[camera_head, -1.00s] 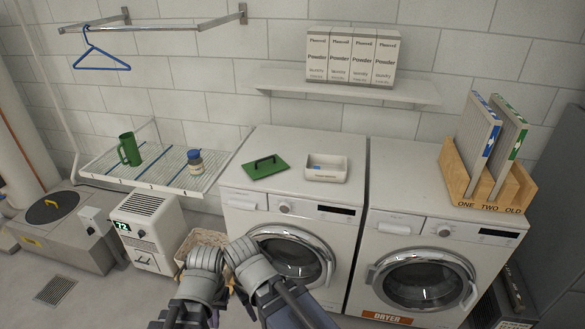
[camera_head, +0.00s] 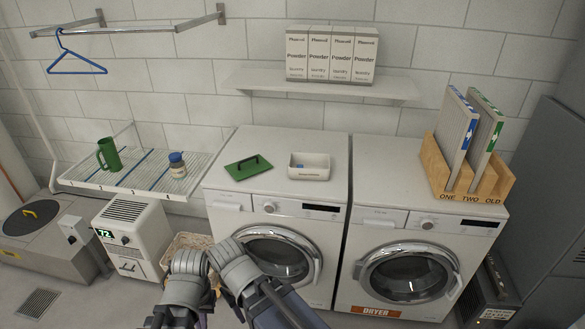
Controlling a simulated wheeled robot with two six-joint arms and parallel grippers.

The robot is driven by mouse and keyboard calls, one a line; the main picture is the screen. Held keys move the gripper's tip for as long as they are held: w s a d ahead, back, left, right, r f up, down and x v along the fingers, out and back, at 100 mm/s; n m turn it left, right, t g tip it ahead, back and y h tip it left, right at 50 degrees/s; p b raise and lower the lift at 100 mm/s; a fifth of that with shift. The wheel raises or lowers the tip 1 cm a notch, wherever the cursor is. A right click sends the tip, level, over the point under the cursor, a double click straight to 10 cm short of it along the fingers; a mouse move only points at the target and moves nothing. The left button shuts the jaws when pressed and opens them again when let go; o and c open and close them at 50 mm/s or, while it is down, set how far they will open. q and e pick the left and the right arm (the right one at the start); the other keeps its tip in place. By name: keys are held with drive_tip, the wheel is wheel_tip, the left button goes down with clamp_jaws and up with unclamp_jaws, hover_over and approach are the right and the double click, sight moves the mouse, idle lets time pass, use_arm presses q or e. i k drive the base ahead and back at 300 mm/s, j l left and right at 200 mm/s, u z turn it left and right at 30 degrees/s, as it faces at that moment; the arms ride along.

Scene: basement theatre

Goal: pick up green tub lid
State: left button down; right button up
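The green tub lid (camera_head: 249,167) is a flat green rectangle with a dark raised handle. It lies on top of the left white washing machine (camera_head: 305,150), toward its left side. My two arms come in from the bottom of the head view, low in front of the left machine and below the lid. Their grey wrist parts show side by side, apart from the lid. The fingers of both grippers cannot be made out.
A white bin (camera_head: 309,166) stands right of the lid. A wire rack (camera_head: 140,175) at left holds a green mug (camera_head: 109,154) and a jar (camera_head: 178,166). A wicker basket (camera_head: 186,246) sits low behind my arms. The dryer (camera_head: 390,180) holds a wooden file stand (camera_head: 449,185).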

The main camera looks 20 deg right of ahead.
sight(240, 170)
drive_tip(key=i+l+u, duration=0.3)
drive_tip(key=i, duration=0.35)
drive_tip(key=i+l+u, duration=0.35)
drive_tip(key=i+l, duration=0.1)
drive_tip(key=i, duration=0.15)
